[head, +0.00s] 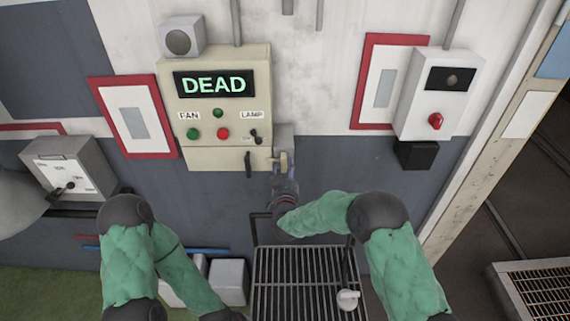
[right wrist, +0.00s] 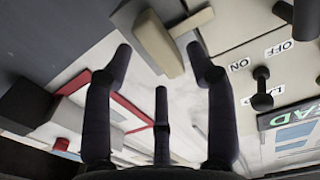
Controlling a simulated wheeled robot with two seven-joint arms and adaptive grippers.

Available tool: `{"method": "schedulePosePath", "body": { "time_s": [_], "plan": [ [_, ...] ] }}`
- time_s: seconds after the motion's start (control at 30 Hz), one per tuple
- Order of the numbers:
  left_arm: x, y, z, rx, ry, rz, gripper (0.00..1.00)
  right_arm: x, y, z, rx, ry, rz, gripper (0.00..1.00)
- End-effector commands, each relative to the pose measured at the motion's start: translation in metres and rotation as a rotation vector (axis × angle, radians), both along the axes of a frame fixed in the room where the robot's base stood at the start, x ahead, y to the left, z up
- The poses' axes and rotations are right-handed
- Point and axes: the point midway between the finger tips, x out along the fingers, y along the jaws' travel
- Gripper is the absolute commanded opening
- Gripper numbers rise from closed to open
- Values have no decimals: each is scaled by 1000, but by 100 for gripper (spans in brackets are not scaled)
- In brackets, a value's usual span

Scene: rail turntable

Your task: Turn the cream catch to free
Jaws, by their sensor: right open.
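The cream catch (head: 284,161) is a small upright bar on a grey block at the lower right side of the cream control box (head: 218,150). In the right wrist view the cream catch (right wrist: 158,42) is a tilted bar with a paler piece beside it. My right gripper (head: 283,183) is just below the catch, fingers spread. In the right wrist view the gripper (right wrist: 160,58) has the catch showing between its open fingertips; I cannot tell whether they touch it. My left arm shows at lower left, but its gripper is out of view.
The box has a display (head: 214,84) reading DEAD, FAN and LAMP controls, and a black handle (head: 248,165) left of the catch. A white box with a red knob (head: 435,121) is at right. A slatted grate (head: 305,280) lies below my right arm.

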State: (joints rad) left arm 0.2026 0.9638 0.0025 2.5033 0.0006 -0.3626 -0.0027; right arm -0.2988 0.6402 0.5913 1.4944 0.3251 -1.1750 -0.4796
Motion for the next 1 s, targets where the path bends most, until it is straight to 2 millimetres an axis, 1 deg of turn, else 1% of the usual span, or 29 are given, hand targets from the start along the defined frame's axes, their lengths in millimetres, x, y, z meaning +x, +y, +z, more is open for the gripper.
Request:
{"method": "schedulePosePath", "body": {
  "time_s": [0.03,0.1,0.2,0.57,0.67,0.7,0.77,0.8,1.0],
  "plan": [
    [0,0,3,0,0,0,0,6,0,1,0,-1,0,57],
    [0,0,4,0,0,0,0,13,0,0,0,0,0,57],
    [0,0,5,0,0,0,0,19,0,0,0,0,1,57],
    [0,0,5,0,0,0,0,22,0,0,0,0,1,57],
    [0,0,5,0,0,0,0,22,0,0,0,0,1,31],
    [0,0,5,0,0,0,0,22,0,0,0,0,1,20],
    [0,0,5,0,0,0,0,22,0,0,0,0,1,3],
    [0,0,5,0,0,0,0,22,0,0,0,0,1,0],
    [0,0,3,0,0,0,0,22,0,-1,5,0,1,0]
  ]
}}
